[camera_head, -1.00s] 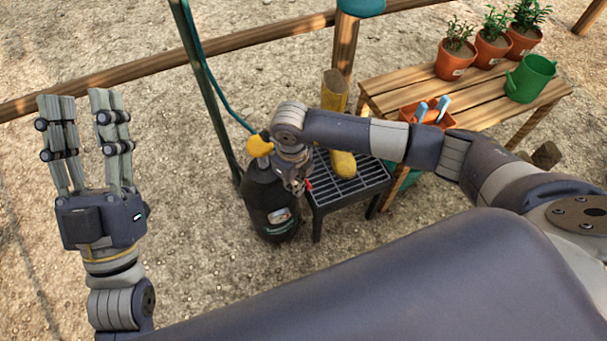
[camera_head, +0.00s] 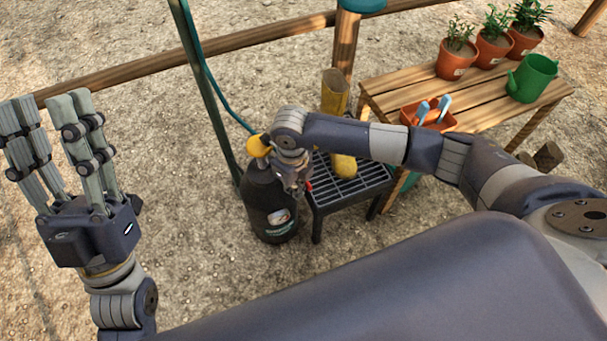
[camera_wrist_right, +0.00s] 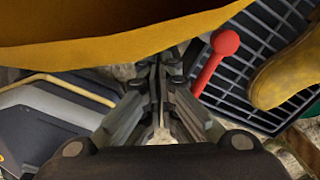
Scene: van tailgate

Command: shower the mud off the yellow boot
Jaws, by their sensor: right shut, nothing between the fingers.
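The yellow boot (camera_head: 334,92) stands on a dark grating (camera_head: 345,192), partly hidden behind my right arm; its toe also shows in the right wrist view (camera_wrist_right: 288,75). I cannot make out the mud clearly. A yellow part (camera_head: 258,146) sits at the lower end of a teal hose (camera_head: 212,85), above a black tank (camera_head: 268,212). A large yellow surface (camera_wrist_right: 110,42) fills the top of the wrist view. A red-knobbed lever (camera_wrist_right: 225,43) is beside my right gripper (camera_head: 299,192), which is shut and empty. My left gripper (camera_head: 45,108) is open and empty, raised at left.
A wooden bench (camera_head: 390,90) at right holds potted plants (camera_head: 492,48), a green watering can (camera_head: 532,78) and an orange tray (camera_head: 430,116) with blue-handled tools. A green post (camera_head: 207,90) and wooden rail (camera_head: 130,75) stand behind. Ground at left is clear.

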